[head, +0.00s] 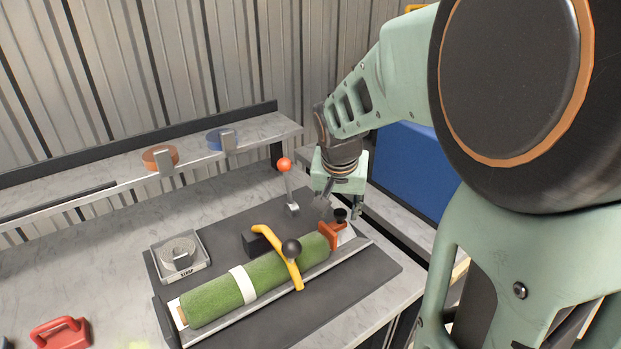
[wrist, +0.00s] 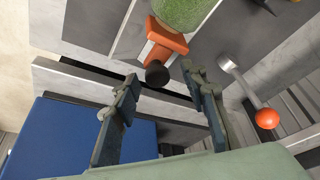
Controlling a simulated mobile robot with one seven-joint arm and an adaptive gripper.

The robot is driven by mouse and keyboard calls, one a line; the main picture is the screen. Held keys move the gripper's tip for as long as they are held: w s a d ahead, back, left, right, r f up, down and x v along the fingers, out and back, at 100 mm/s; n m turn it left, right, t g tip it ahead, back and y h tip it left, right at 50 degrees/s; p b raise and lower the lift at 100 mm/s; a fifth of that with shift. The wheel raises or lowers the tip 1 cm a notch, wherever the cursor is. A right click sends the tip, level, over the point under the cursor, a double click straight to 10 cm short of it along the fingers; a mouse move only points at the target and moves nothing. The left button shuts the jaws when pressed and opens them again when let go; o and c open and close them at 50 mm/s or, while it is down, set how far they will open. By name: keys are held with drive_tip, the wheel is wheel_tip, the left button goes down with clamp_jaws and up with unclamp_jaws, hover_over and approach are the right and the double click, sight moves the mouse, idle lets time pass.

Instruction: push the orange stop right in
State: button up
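The orange stop (head: 333,232) stands at the right end of the green turf roll (head: 212,299), with a black knob (head: 340,213) on its outer side. In the wrist view the stop (wrist: 168,42) sits close against the roll's end (wrist: 183,12); I cannot tell whether they touch. My gripper (head: 341,202) is open and empty, above and beside the knob. In the wrist view its two fingers (wrist: 160,85) are spread, with the knob (wrist: 157,74) showing between the fingertips; contact is not clear.
A yellow clamp arm (head: 277,253) with a black ball crosses the roll, and a white strap (head: 243,284) wraps it. An orange-balled lever (head: 285,165) stands behind. A strap tray (head: 181,257) is left. A blue box (head: 415,168) lies beyond the bench's right side.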

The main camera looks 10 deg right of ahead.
sight(338, 216)
wheel_tip(338, 216, up, 10)
drive_tip(key=shift+f, duration=0.2)
idle(0.3)
